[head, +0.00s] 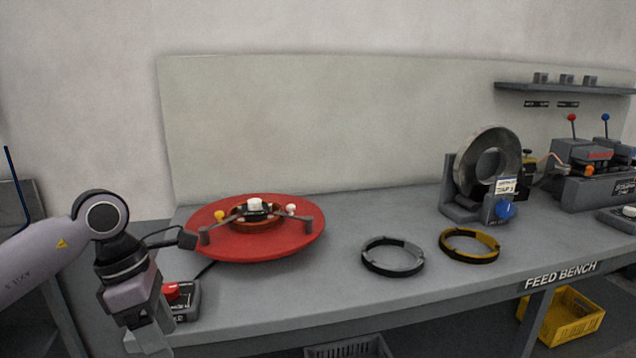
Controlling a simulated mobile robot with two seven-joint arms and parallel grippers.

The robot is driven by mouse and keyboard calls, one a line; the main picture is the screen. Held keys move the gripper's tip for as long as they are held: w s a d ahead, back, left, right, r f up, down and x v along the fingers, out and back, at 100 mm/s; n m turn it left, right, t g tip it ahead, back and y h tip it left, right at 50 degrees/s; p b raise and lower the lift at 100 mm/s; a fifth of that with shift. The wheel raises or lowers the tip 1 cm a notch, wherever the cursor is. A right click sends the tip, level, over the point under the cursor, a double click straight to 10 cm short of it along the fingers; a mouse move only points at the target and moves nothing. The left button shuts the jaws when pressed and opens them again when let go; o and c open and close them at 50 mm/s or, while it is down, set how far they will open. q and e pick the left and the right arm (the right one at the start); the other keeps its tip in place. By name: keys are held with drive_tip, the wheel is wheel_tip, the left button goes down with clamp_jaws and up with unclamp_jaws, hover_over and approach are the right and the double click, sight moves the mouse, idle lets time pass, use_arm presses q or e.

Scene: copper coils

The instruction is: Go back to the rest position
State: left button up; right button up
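My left arm comes in from the left, and its gripper (150,338) points down at the bottom left, in front of the bench's left end. Its fingers run to the lower picture edge, and I cannot tell how far apart they are. I see nothing held in the part that shows. My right gripper is not in view.
The grey feed bench (330,290) carries a red round plate (270,247) with a copper coil, and a red-button box (182,300) beside my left gripper. A yellow crate (570,325) is below.

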use_arm(q)
drive_tip(key=s+d+n+h+p, duration=0.1)
drive_tip(key=s+d+n+h, duration=0.25)
drive_tip(key=d+h, duration=0.55)
drive_tip(key=s+d+n+h+p, duration=0.1)
drive_tip(key=s+d+n+h, duration=0.4)
drive_tip(key=d, duration=0.6)
drive_tip(key=w+a+f+n+t+y+p, duration=0.15)
drive_tip(key=a+f+n+t+y, duration=0.3)
drive_tip(key=n+t, duration=0.7)
drive_tip(key=w+a+f+n+t+y, duration=0.35)
drive_tip(key=a+f+n+t, duration=0.2)
drive_tip(key=n, duration=1.15)
drive_tip(key=s+a+f+n+g+y, duration=0.3)
drive_tip(key=s+f+n, duration=0.2)
drive_tip(key=s+f, duration=0.2)
drive_tip(key=s+a+f+n+g+y, duration=0.3)
drive_tip(key=s+a+f+n, duration=0.1)
drive_tip(key=f, duration=0.4)
drive_tip(key=s+n, duration=0.1)
drive_tip(key=s, duration=0.1)
drive_tip(key=shift+s+a+f+y, duration=0.25)
drive_tip(key=shift+s+y, duration=0.1)
drive_tip(key=shift+y, duration=0.05)
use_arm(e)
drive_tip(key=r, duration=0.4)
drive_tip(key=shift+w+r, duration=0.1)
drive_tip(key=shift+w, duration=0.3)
